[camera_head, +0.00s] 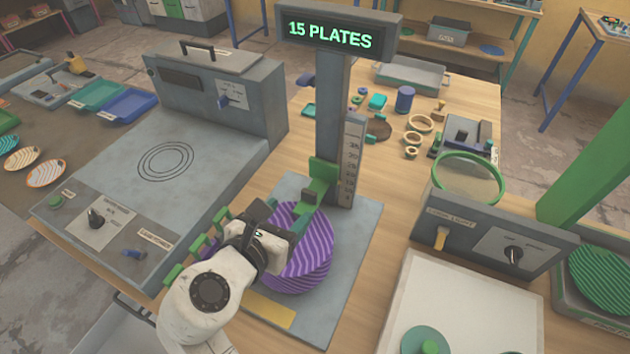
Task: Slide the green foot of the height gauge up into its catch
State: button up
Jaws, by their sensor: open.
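The height gauge is a grey column (331,125) on a grey base plate (345,260), with a numbered scale (351,165) on its right side. Its green foot (322,178) sits on the lower part of the column, beside the lower scale marks. A stack of purple ridged plates (308,262) stands on the base, just below the foot. My gripper (298,207) reaches in from the lower left, over the plates and close to the foot's near end. Its jaws are open, but the fingertips are partly hidden. I cannot make out the catch.
A display (340,38) on top of the column reads "15 PLATES". A grey machine (215,95) stands to the left, and a light-inspection box (495,240) to the right. Rings and small parts lie on the wooden table behind the column.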

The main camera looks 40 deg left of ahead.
aim_at(308, 194)
jog(key=x, duration=1)
jog(key=shift+w, duration=0.1)
grip_shut()
dwell(0.3)
